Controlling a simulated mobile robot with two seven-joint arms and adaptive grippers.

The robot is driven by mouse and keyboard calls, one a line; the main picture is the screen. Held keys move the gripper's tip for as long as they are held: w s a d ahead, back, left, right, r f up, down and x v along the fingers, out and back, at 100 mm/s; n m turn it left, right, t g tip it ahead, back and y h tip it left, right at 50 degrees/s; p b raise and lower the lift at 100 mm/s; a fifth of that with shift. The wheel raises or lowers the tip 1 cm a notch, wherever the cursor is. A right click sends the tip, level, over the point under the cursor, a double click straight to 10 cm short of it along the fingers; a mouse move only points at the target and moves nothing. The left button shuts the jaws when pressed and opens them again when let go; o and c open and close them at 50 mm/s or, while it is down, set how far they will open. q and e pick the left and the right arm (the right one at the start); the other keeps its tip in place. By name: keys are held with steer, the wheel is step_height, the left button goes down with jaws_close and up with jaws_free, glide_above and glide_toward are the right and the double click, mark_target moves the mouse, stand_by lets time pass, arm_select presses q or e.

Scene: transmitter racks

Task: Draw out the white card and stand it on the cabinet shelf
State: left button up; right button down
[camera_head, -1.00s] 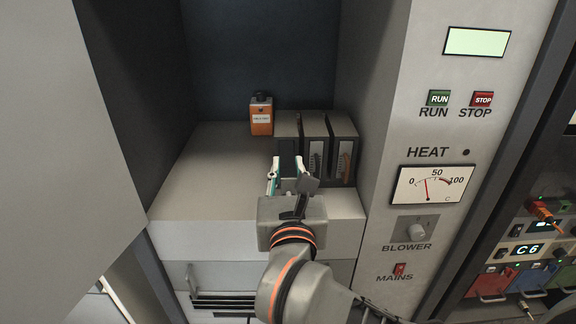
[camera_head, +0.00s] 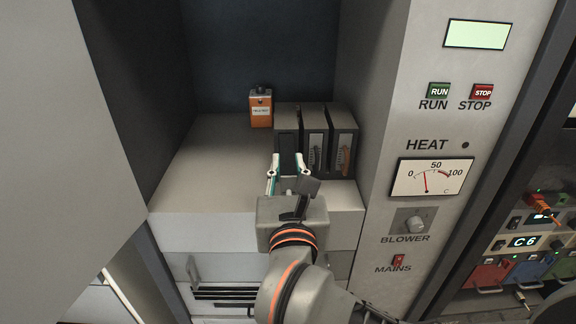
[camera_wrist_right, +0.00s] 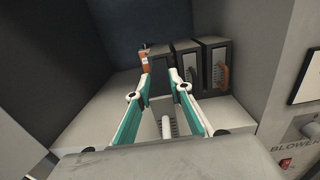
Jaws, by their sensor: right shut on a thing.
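My right gripper (camera_head: 288,165) is in front of the cabinet shelf (camera_head: 215,170), level with its front right part. Its two teal-padded fingers (camera_wrist_right: 160,80) stand apart in the right wrist view, shut on a pale piece with a white handle and a row of vent holes, which I take for the white card (camera_wrist_right: 168,127). Most of the card is hidden by my gripper and wrist. Three dark grey upright modules (camera_head: 316,140) stand side by side on the shelf beyond the fingertips. My left gripper is not in view.
An orange labelled container (camera_head: 261,108) stands left of the modules. The left part of the shelf is clear. A grey control panel (camera_head: 405,130) with buttons and a meter walls the right side, and a large grey panel (camera_head: 60,120) the left. A rack with a C6 display (camera_head: 524,241) is at far right.

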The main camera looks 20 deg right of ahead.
steer(key=shift+s, duration=0.15)
steer(key=shift+p+v, duration=0.3)
steer(key=shift+v, duration=1.2)
steer(key=shift+r, duration=0.1)
